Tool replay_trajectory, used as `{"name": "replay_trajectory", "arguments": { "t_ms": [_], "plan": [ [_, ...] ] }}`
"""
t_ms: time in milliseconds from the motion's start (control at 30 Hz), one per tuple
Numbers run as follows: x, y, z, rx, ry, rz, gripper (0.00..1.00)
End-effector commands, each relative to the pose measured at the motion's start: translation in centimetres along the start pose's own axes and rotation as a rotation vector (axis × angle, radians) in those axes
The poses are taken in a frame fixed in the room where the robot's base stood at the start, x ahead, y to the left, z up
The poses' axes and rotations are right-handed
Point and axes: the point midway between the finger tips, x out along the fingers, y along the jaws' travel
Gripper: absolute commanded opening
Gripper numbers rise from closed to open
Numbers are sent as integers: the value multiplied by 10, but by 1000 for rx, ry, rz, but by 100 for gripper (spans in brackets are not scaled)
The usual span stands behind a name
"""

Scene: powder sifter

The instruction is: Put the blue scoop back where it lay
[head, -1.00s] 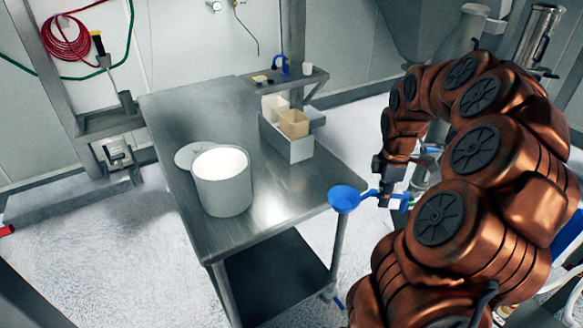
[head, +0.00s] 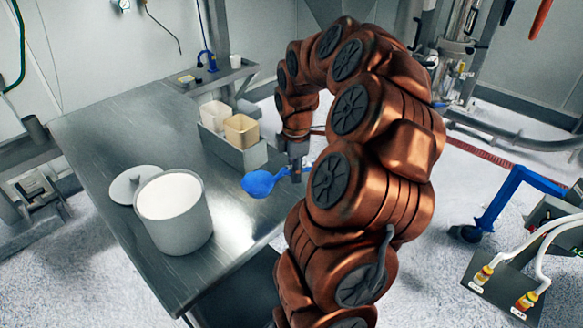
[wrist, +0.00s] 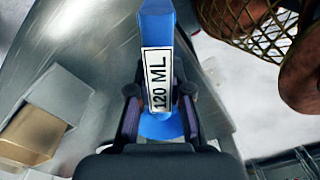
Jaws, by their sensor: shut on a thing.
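The blue scoop (head: 262,183) is in my gripper (head: 298,172), in the head view near the right edge of the steel table (head: 112,122). Its bowl points left. My gripper is shut on the scoop's handle. In the wrist view, the handle (wrist: 157,22) with a "120 ML" label passes between the fingers of my gripper (wrist: 160,105). Part of the scoop is hidden behind my gripper. I cannot tell its exact height over the table.
A white tub (head: 172,225) of pale powder stands on the table beside its round lid (head: 133,184). A metal holder (head: 237,152) with a white container (head: 214,114) and a tan container (head: 241,130) stands behind the scoop. A small shelf (head: 215,80) is at the back.

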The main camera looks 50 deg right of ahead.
Motion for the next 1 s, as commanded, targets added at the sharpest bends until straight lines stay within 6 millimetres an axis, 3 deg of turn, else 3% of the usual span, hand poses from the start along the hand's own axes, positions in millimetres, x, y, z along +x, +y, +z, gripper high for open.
{"name": "replay_trajectory", "arguments": {
  "t_ms": [700, 1000],
  "plan": [
    [58, -1, 6, 11, -1, -3, 0],
    [66, -1, 5, 9, 0, 0, 0]
  ]
}}
